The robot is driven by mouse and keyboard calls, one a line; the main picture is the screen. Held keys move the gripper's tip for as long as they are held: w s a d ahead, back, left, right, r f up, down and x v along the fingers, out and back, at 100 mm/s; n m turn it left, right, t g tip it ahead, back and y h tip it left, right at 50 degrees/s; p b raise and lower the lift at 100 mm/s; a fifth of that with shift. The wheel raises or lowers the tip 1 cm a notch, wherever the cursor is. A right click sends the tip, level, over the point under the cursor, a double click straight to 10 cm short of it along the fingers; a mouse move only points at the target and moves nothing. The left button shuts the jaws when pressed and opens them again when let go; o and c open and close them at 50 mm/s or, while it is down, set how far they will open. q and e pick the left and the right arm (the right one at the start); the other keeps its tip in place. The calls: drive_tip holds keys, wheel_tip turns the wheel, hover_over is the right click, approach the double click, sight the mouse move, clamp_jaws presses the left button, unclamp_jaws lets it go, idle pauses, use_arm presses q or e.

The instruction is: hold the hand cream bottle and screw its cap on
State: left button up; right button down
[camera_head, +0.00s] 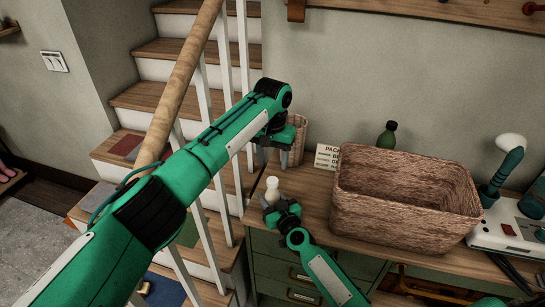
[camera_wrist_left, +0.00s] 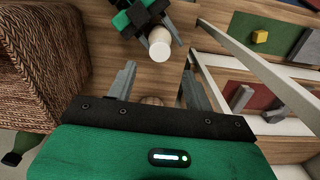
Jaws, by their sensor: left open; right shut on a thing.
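My right gripper (camera_head: 277,205) is shut on a small pale bottle (camera_head: 272,188), upright over the near left end of the bench top. In the left wrist view the bottle (camera_wrist_left: 160,44) shows as a round white end beside the right gripper's fingers (camera_wrist_left: 157,29). My left gripper (camera_head: 271,160) is open, pointing down above and behind the bottle, apart from it. Its two fingers (camera_wrist_left: 159,75) have a clear gap between them in the left wrist view. I cannot make out a separate cap, nor whether the bottle's white top is one.
A large wicker basket (camera_head: 400,222) stands right of the bottle. A small woven cup (camera_head: 298,128), partly hidden, is behind my left gripper. A card (camera_head: 326,157), a green bottle (camera_head: 387,135) and a white device (camera_head: 510,232) are farther right. Stair railing (camera_head: 205,100) lies left.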

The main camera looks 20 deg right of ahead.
sight(273, 180)
use_arm(q)
drive_tip(key=shift+r+n, duration=0.15)
drive_tip(key=shift+n, duration=0.15)
drive_tip(key=shift+f, duration=4)
drive_tip(key=shift+c, duration=0.4)
drive_tip(key=c, duration=1)
drive_tip(key=o, duration=1.1)
drive_tip(key=shift+o, duration=0.2)
drive_tip(key=shift+r, duration=0.1)
